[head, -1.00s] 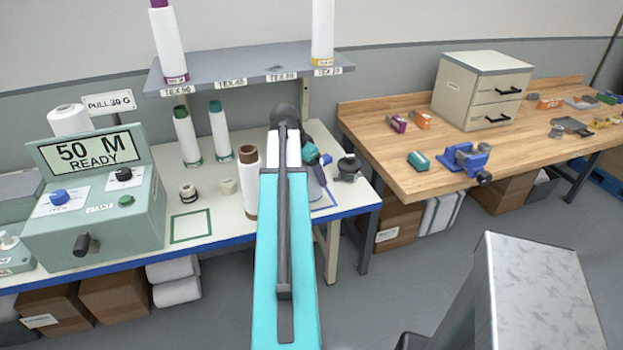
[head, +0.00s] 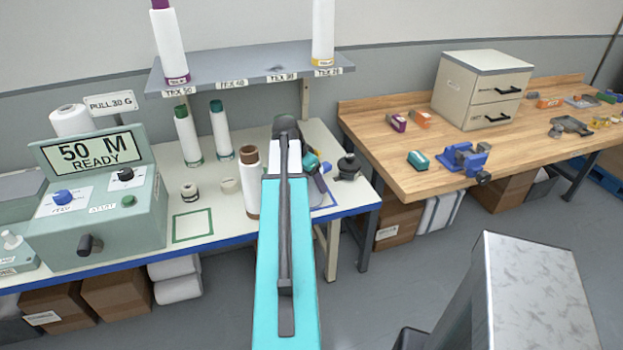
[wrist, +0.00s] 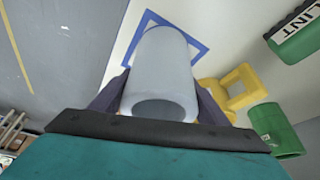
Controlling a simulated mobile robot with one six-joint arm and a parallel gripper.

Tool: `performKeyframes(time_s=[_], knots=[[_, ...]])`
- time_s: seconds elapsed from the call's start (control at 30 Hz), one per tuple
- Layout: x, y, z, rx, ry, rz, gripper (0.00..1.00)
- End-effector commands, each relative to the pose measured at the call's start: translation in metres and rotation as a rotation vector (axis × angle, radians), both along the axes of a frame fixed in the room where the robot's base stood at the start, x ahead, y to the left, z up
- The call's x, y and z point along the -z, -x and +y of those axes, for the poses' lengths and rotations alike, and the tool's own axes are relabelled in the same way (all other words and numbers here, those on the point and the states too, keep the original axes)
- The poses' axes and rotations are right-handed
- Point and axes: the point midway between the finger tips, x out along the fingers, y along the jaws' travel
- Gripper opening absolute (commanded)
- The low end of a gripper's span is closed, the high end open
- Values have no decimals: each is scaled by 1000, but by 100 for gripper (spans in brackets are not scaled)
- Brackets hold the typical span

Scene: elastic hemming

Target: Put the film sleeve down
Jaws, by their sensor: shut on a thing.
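The film sleeve (wrist: 160,62) is a hollow grey-blue tube in the wrist view. My gripper (wrist: 158,98) is shut on it, with one dark finger on each side. The tube's open near end faces the wrist camera. Its far end lies over a blue square outline (wrist: 201,47) on the white table. I cannot tell whether the sleeve touches the table. In the head view my own arm hides most of the gripper and sleeve, near the right end of the white table (head: 225,232).
A brown-ended white cone (head: 250,185) stands left of my arm. A dark knobbed piece (head: 347,167) is to the right.

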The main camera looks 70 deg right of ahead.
Motion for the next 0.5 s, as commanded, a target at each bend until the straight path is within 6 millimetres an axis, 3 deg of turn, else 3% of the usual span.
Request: performKeyframes(time_s=[0.47,0.5], knots=[[5,0,0,1,1,-1,42],[4,0,0,1,1,-1,74]])
